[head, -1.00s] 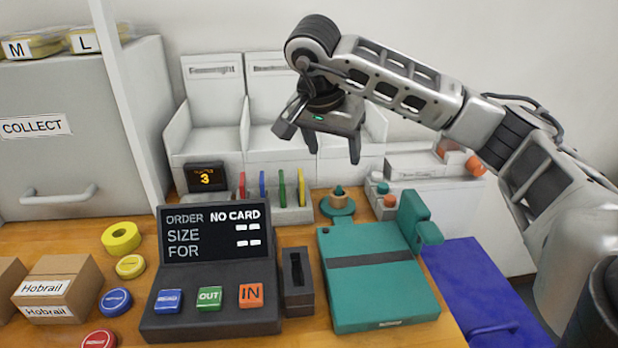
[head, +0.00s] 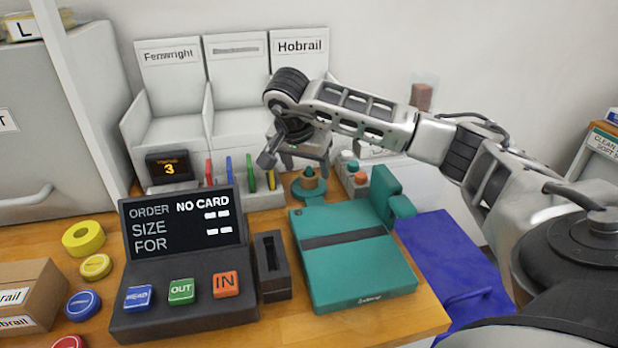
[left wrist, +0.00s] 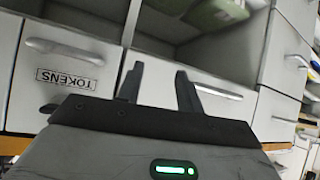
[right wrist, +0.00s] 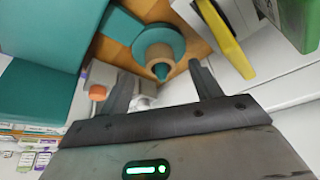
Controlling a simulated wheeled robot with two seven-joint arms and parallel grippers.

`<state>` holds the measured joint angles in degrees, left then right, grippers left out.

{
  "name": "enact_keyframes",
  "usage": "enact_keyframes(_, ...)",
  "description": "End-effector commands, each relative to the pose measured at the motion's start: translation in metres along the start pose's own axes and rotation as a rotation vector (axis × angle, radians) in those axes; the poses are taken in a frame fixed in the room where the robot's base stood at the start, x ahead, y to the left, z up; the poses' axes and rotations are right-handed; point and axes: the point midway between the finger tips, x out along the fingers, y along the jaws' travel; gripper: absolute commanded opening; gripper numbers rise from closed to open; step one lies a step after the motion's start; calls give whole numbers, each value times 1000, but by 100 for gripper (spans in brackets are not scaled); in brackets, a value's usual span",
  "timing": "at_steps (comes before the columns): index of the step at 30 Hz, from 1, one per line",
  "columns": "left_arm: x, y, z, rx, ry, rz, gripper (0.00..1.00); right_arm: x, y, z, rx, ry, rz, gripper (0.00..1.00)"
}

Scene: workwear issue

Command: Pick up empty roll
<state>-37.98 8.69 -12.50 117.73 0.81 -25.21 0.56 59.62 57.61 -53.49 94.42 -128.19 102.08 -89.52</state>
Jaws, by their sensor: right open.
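The empty roll, a small tan cardboard core (head: 310,184), sits around the teal peg of a round teal holder (head: 309,195) at the back of the bench. The right wrist view shows the core (right wrist: 152,59) on the peg, just beyond the fingertips. My right gripper (head: 306,164) is open and empty, pointing down just above the holder; its fingers (right wrist: 164,78) are apart with the core between them in the picture, not visibly touching it. My left gripper (left wrist: 159,73) is open and empty, facing a drawer marked TOKENS (left wrist: 68,80).
A teal case (head: 350,270) lies in front of the holder, with a teal block (head: 386,190) to the right. Upright coloured cards (head: 229,170) stand close left. Small capped pots (head: 361,178) sit right of the holder. An order console (head: 185,300) stands at front left.

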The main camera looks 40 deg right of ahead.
Motion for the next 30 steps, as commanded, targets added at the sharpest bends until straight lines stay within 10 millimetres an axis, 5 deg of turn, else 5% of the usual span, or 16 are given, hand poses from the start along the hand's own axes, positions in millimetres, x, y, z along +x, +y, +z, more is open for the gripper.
enact_keyframes(6,0,-1,0,3,-4,-3,36,29,0,0,-1,-2,2,64)
enact_keyframes(14,0,-2,0,3,-1,-5,36,33,0,0,-1,-1,0,64)
enact_keyframes(15,0,-2,0,2,-1,-5,36,33,0,0,-1,-1,0,61)
enact_keyframes(20,0,-2,0,-1,-2,-5,36,33,0,0,-1,-1,0,16)
enact_keyframes(30,0,-1,0,-7,-3,-6,36,29,-1,-2,0,0,-2,16)
